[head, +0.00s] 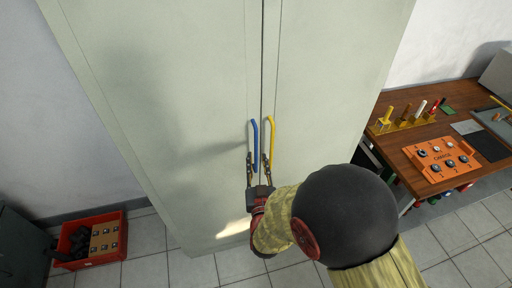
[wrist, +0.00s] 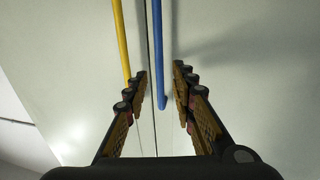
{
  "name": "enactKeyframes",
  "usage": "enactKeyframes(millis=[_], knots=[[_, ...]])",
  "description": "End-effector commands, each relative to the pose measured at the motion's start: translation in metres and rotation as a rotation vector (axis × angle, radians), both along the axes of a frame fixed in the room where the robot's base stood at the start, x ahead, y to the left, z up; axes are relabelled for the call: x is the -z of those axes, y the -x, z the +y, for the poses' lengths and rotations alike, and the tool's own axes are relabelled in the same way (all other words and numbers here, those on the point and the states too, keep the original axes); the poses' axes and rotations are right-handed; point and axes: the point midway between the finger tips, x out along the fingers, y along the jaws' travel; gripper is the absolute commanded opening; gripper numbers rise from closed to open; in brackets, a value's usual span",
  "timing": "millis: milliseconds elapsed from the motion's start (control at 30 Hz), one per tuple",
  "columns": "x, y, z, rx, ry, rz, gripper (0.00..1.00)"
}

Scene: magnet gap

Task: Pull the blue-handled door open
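A tall pale cabinet has two doors, closed at a thin dark seam. The blue handle (head: 253,133) is on the left door (head: 175,90) in the head view, close beside the seam. The yellow handle (head: 271,135) is on the right door (head: 330,80). My gripper (head: 259,160) is at the lower ends of the handles. In the wrist view my gripper (wrist: 159,73) is open, and the blue handle (wrist: 158,40) runs between its fingertips. The yellow handle (wrist: 121,40) lies outside the left finger, close to it. I cannot tell whether a finger touches either handle.
A wooden bench (head: 408,140) stands at the right with an orange button panel (head: 440,178) and a yellow tool rack (head: 383,127). A red crate (head: 118,226) is on the floor at the left. Tiled floor in front of the cabinet is clear.

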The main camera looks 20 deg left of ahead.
Motion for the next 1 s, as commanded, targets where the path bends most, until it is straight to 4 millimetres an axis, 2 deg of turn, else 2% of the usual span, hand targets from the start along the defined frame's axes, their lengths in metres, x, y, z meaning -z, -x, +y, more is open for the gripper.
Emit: enactKeyframes(millis=[300, 500, 833, 1000], knots=[[0.0, -0.045, 0.015, 0.002, -0.001, -0.001, 0.26], [0.0, -0.063, 0.022, 0.001, -0.001, 0.001, 0.26], [-0.001, -0.067, 0.024, 0.0, -0.001, 0.001, 0.26], [-0.001, -0.067, 0.024, 0.0, -0.001, 0.001, 0.17]])
